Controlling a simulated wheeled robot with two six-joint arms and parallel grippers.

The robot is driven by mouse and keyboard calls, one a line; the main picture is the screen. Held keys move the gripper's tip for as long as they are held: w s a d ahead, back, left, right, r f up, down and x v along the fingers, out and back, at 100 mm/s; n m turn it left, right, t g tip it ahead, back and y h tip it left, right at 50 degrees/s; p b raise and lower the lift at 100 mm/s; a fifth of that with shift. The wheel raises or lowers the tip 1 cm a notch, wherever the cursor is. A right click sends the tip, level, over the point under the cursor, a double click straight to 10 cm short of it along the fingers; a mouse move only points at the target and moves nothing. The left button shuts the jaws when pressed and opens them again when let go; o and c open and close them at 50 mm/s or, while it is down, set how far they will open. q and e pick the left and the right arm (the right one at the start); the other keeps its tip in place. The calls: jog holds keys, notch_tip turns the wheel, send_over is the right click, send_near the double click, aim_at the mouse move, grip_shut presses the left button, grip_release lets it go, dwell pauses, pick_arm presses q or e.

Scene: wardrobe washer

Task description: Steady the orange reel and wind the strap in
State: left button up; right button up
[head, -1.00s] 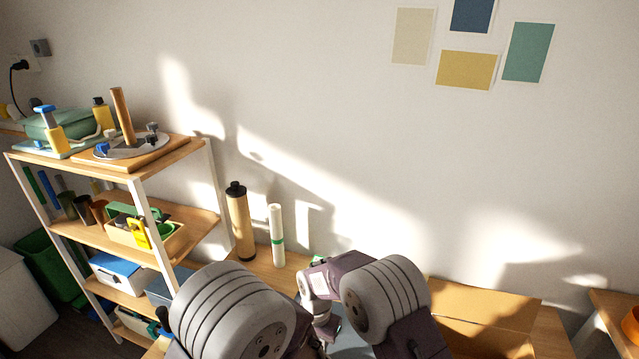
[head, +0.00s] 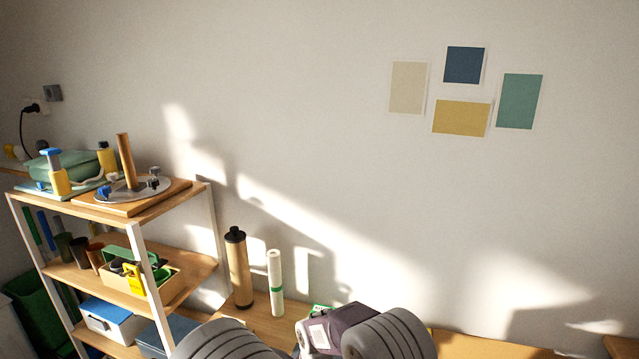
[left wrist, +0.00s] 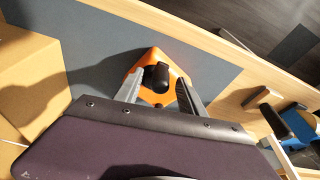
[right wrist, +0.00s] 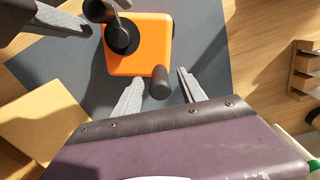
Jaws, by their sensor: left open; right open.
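The orange reel (right wrist: 150,45) lies on a grey mat (right wrist: 215,65) in the right wrist view, with a black hub (right wrist: 122,38) on top. A black upright grip (right wrist: 160,82) at its near edge stands between the open fingertips of my right gripper (right wrist: 160,85). In the left wrist view the reel (left wrist: 180,72) is just ahead of my open left gripper (left wrist: 158,92), with a black knob (left wrist: 155,77) between the fingers. I cannot tell whether any finger touches the reel. The strap cannot be made out. The reel is out of the head view.
A wooden rack (right wrist: 305,70) stands at the right. Blue items (left wrist: 298,125) lie at the right in the left wrist view. A shelf (head: 130,225) and two upright rolls (head: 238,270) show in the head view.

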notch_tip(320, 180, up, 12)
jog(key=shift+f, duration=0.2)
